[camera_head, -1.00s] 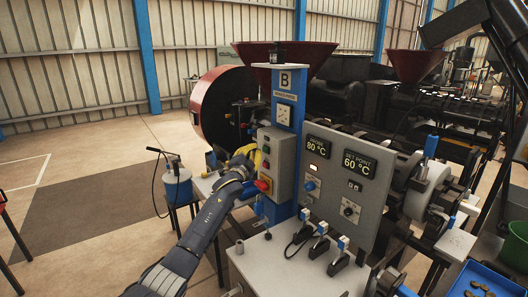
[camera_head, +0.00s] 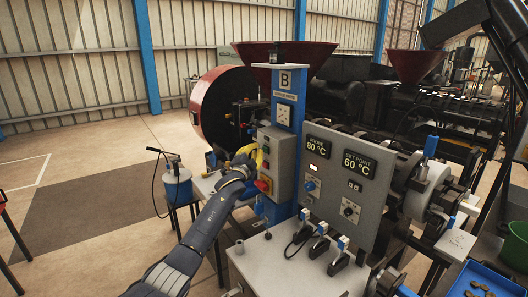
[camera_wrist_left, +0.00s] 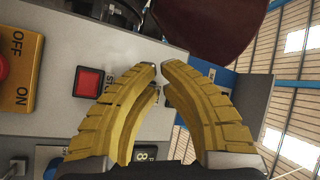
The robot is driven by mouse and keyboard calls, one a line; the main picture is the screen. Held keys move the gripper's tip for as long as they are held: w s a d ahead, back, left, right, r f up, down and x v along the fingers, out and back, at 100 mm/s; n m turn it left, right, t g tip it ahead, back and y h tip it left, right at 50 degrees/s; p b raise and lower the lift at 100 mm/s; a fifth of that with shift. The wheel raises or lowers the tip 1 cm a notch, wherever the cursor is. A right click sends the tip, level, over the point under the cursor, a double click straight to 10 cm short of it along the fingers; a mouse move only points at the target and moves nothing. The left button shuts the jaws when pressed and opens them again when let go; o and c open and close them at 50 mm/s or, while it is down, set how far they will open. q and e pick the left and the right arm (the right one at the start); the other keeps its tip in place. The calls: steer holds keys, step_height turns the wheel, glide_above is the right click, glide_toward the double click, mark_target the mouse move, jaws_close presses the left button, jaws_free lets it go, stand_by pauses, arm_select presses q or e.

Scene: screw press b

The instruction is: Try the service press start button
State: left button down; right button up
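The grey control box (camera_head: 283,165) is fixed to the blue post marked B. My left gripper (camera_head: 252,152), with yellow fingers, is at the front of this box. In the left wrist view the fingertips (camera_wrist_left: 160,68) nearly meet, with nothing visible between them, over the box face. A square red button (camera_wrist_left: 88,82) with a partly covered label, apparently STOP, lies left of the fingers. The start button cannot be made out; the fingers cover part of the panel. Whether the fingertips touch the panel cannot be told. My right gripper is not in view.
A yellow OFF/ON plate (camera_wrist_left: 22,68) with a red knob lies beside the red button. The display panel (camera_head: 342,190) reads 80 °C and 60 °C. A worktop (camera_head: 275,268) with several clamp-like parts stands below. The floor at left is mostly open.

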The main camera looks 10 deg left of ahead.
arm_select(q)
steer(key=shift+w+d, duration=0.3)
steer(key=shift+w, duration=0.05)
stand_by(0.7)
steer(key=shift+s, duration=0.1)
stand_by(0.4)
steer(key=shift+s+a, duration=0.55)
steer(key=shift+s, duration=0.05)
steer(key=shift+s+a, duration=1.7)
steer(key=shift+s, duration=0.15)
stand_by(1.9)
